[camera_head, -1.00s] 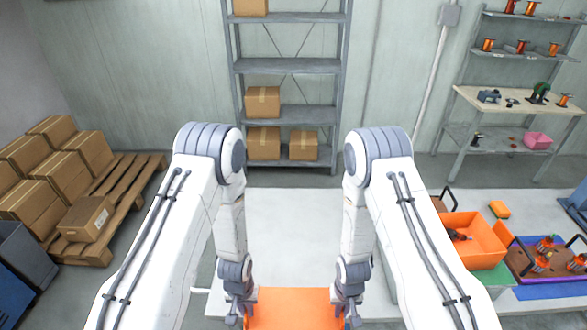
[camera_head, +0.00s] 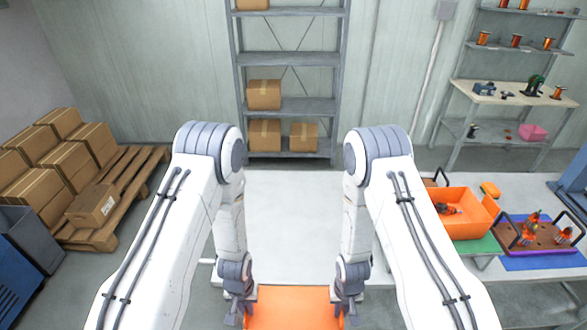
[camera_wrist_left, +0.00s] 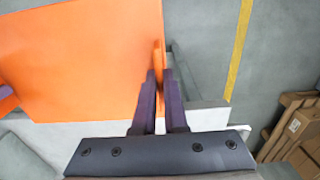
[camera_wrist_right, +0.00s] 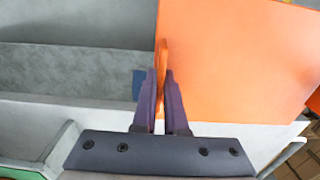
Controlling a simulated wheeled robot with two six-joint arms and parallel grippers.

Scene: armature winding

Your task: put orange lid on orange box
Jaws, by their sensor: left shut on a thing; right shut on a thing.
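The orange lid (camera_head: 293,308) is a flat orange panel at the bottom middle of the head view, held between my two grippers. My left gripper (camera_head: 243,312) is shut on its left edge, and my right gripper (camera_head: 343,312) is shut on its right edge. The lid fills much of the left wrist view (camera_wrist_left: 80,60) and of the right wrist view (camera_wrist_right: 235,60), pinched between the fingers in each. The orange box (camera_head: 472,228) stands open on the table at the right, apart from the lid. A dark and orange item (camera_head: 447,209) lies inside it.
A tray with orange-topped parts (camera_head: 548,247) sits right of the box on the same table, with a small orange item (camera_head: 490,189) behind. A bare white surface (camera_head: 290,215) lies ahead of my arms. Stacked cartons (camera_head: 65,165) stand on a pallet at left.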

